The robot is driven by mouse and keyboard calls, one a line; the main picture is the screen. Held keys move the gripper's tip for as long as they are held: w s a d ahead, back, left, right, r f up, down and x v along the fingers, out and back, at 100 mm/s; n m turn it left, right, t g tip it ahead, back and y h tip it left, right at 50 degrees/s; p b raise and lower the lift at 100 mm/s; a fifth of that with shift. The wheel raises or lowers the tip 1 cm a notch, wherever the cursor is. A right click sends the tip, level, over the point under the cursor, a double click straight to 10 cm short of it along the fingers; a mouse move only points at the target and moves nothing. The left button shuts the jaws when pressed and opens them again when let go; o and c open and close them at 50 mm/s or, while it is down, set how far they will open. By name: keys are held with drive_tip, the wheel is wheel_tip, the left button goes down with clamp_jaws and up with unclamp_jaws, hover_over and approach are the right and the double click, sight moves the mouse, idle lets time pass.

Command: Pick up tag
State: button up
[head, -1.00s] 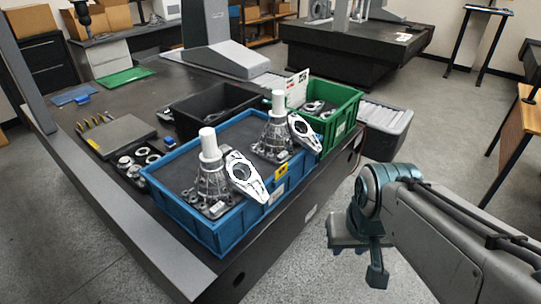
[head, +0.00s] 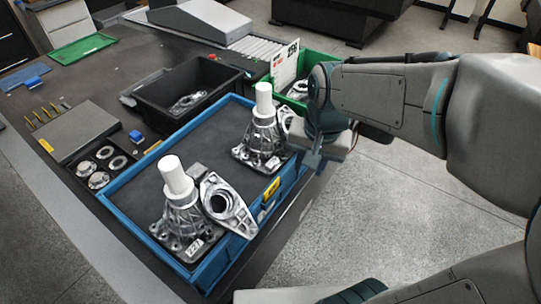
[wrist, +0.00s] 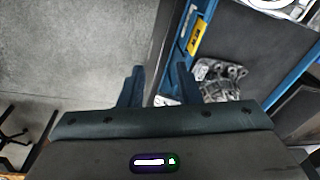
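Several things look like tags, and I cannot tell which one is meant. A white printed card (head: 286,62) stands upright at the green bin. A yellow label (head: 271,188) is on the near side of the blue tray (head: 128,175); it also shows in the wrist view (wrist: 198,36). A small white number plate (head: 196,246) is at the foot of the nearer metal casting (head: 183,212). My gripper (wrist: 156,84) is open and empty, its fingers apart over floor and table edge. In the head view it is beside the tray's right end, partly hidden by my arm.
A second casting (head: 262,140) stands in the tray, with flat metal brackets (head: 228,205) leaning by the castings. A black bin (head: 190,85) and the green bin (head: 297,104) are behind. A grey plate (head: 75,130) lies left. The floor at right is clear.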

drive_tip(key=w+a+m+g+p, duration=0.1)
drive_tip(key=w+a+m+p, duration=0.1)
drive_tip(key=w+a+m, duration=0.35)
drive_tip(key=n, duration=0.2)
hover_over(272, 185)
wheel_tip(272, 185, down, 9)
drive_tip(key=shift+m+h, duration=0.25)
drive_tip(key=shift+h, duration=0.15)
drive_tip(key=shift+f, duration=2.65)
clamp_jaws()
